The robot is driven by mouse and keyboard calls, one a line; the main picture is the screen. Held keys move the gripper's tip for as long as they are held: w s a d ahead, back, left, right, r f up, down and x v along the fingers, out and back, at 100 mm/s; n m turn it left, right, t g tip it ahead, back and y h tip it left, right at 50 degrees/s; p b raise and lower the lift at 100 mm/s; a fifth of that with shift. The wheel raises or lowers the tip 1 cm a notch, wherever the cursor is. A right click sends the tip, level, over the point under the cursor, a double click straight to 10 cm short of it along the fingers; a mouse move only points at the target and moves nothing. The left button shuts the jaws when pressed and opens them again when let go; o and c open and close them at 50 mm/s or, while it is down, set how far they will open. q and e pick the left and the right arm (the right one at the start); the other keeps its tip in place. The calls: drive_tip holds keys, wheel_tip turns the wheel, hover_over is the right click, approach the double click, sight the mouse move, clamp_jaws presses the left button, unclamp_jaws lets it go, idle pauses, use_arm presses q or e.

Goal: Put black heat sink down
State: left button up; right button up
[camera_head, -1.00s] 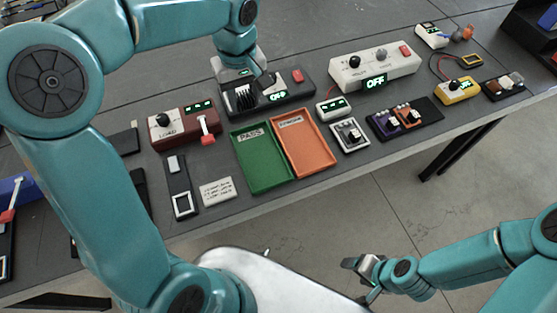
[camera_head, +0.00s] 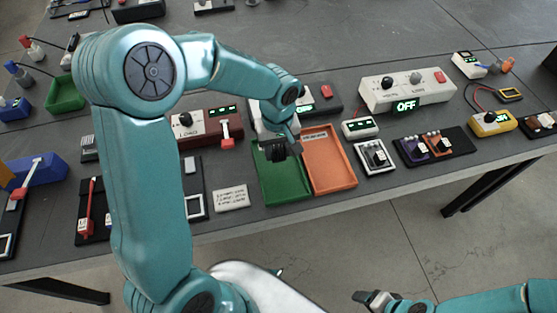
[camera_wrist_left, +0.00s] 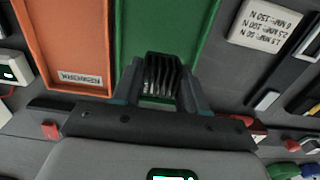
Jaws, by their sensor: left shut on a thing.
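My left gripper (camera_head: 286,149) is shut on the black heat sink (camera_head: 280,155) and holds it over the upper part of the green PASS tray (camera_head: 283,190). In the left wrist view the finned heat sink (camera_wrist_left: 161,76) sits between the two fingers of my left gripper (camera_wrist_left: 158,85), in front of the green tray (camera_wrist_left: 160,30). I cannot tell how high it is above the tray floor. The orange REWORK tray (camera_head: 335,172) is right beside the green one. My right gripper (camera_head: 372,298) is at the bottom edge, away from the table; its jaws are unclear.
A dark red LOAD box (camera_head: 207,124) stands left of the trays. A white label card (camera_head: 231,198) lies beside the green tray. A white control box (camera_head: 408,90) with an OFF display stands at the back right. Both trays look empty apart from the gripper above.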

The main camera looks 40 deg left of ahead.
sight(278, 168)
use_arm(q)
drive_tip(key=shift+d+f, duration=0.1)
drive_tip(key=shift+f, duration=2.55)
drive_tip(key=shift+f, duration=0.1)
drive_tip(key=o, duration=1.1)
drive_tip(key=shift+b, duration=0.3)
drive_tip(key=shift+c, duration=0.2)
wheel_tip(278, 168, up, 12)
drive_tip(key=shift+r+p, duration=0.15)
drive_tip(key=shift+p, duration=0.3)
